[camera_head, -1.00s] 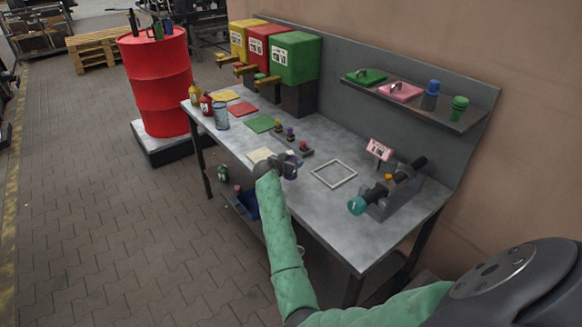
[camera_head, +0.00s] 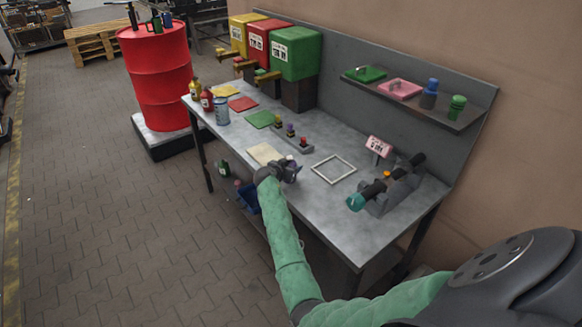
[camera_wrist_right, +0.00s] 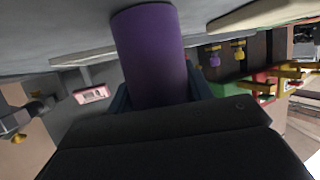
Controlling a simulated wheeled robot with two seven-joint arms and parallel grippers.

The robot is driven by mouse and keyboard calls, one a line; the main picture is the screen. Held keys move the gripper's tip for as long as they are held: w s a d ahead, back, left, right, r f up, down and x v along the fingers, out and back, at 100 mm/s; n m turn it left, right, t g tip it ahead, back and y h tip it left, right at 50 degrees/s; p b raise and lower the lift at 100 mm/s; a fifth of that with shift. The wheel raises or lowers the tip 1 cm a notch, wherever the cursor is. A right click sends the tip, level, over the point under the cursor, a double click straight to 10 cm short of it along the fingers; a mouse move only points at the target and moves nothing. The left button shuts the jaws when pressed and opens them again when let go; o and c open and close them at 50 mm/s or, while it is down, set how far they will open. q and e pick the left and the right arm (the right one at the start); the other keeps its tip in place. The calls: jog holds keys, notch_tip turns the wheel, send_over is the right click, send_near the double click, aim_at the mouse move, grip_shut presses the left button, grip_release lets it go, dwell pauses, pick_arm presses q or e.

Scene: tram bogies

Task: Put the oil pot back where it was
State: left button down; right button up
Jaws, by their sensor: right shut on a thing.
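My right gripper (camera_head: 289,171) is low over the front edge of the workbench, just right of a cream mat (camera_head: 265,154). It is shut on a purple cylinder (camera_wrist_right: 149,55), which fills the middle of the right wrist view; in the head view the gripper mostly hides it. I cannot tell for sure that this is the oil pot, or whether it touches the bench. An empty pale square outline (camera_head: 318,169) lies on the bench to the gripper's right. My left gripper is not in view.
Yellow (camera_head: 195,90), red (camera_head: 207,101) and grey-blue (camera_head: 221,112) containers stand at the bench's left end. A small rack (camera_head: 308,149) of colour-topped items is behind the gripper. A dark tool in a holder (camera_head: 384,203) stands right. A shelf (camera_head: 412,104) runs along the back.

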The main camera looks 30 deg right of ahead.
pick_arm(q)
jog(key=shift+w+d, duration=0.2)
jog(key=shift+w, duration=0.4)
pick_arm(e)
jog(key=shift+f, duration=0.15)
